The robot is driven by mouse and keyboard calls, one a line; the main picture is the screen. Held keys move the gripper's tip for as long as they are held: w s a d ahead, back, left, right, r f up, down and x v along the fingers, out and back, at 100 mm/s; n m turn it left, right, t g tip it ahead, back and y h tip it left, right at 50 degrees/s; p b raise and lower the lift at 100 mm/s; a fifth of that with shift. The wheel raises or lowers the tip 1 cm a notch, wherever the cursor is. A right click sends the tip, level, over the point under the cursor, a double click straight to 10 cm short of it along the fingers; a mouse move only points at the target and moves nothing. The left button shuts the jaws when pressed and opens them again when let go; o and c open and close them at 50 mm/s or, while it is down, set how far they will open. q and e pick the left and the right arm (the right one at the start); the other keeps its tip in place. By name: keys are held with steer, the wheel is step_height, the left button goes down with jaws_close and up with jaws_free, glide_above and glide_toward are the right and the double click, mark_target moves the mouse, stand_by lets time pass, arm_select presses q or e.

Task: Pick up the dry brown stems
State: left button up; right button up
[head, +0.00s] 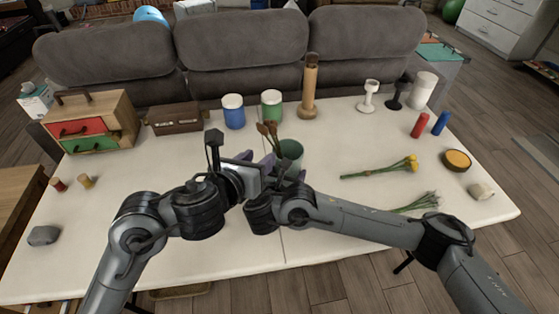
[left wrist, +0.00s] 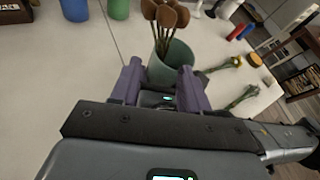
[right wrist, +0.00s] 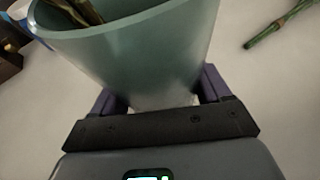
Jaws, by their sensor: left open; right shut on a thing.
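The dry brown stems (head: 268,134) stand in a green vase (head: 291,150) near the table's middle. In the left wrist view the stems (left wrist: 166,17) show rounded brown heads above the vase (left wrist: 177,65). My left gripper (head: 257,162) is open and empty just left of the vase, its fingers pointing toward it. My right gripper (right wrist: 160,92) is shut on the vase (right wrist: 135,45), one finger on each side. The stems' lower ends are hidden inside the vase, and my arms cover part of it in the head view.
Yellow flowers (head: 385,169) and another green bunch (head: 418,202) lie to the right. Blue (head: 233,112) and green (head: 271,107) canisters and a tall wooden bottle (head: 310,88) stand behind. A drawer box (head: 92,122) is at left. The table's left front is mostly clear.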

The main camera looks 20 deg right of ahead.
arm_select(q)
steer(key=x, duration=0.7)
steer(key=shift+f, duration=0.3)
steer(key=shift+w, duration=0.1)
steer(key=shift+c, duration=0.3)
jaws_close()
